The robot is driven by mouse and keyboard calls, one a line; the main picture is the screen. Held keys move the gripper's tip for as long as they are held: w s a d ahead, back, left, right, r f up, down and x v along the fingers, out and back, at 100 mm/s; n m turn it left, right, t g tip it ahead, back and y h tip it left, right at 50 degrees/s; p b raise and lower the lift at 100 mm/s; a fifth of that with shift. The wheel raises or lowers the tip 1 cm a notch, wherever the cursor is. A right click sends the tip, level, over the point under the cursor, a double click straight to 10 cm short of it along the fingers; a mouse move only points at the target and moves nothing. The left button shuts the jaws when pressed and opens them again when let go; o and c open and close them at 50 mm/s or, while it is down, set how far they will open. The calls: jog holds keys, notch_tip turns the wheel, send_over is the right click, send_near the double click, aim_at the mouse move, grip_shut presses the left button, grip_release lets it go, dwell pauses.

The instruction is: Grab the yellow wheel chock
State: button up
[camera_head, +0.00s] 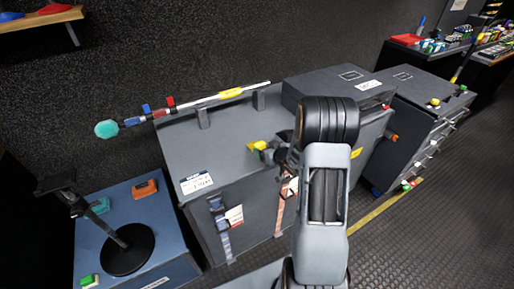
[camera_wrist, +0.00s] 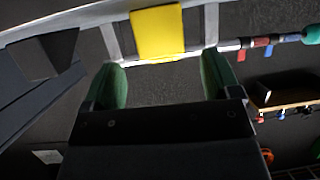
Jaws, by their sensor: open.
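The yellow wheel chock (camera_head: 257,145) is a small yellow block on top of the large grey case (camera_head: 228,140). My gripper (camera_head: 267,149) is right by it, partly hidden by my own arm in the head view. In the wrist view my gripper (camera_wrist: 160,72) shows two green finger pads standing wide apart, with nothing clamped. The yellow chock (camera_wrist: 158,30) lies ahead, in line with the space between the fingers. Whether it reaches between the pads I cannot tell.
A boom pole (camera_head: 200,101) with a teal end and a yellow sleeve rests on stands along the case's back edge. A dark box (camera_head: 330,85) sits on the case to the right. A blue case (camera_head: 155,215) with a black round-based stand (camera_head: 128,250) is at left.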

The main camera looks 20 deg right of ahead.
aim_at(262, 146)
jog(key=shift+x, duration=2.8)
jog(key=shift+a, duration=0.1)
jog(key=shift+r, duration=0.1)
jog(key=c, duration=1.1)
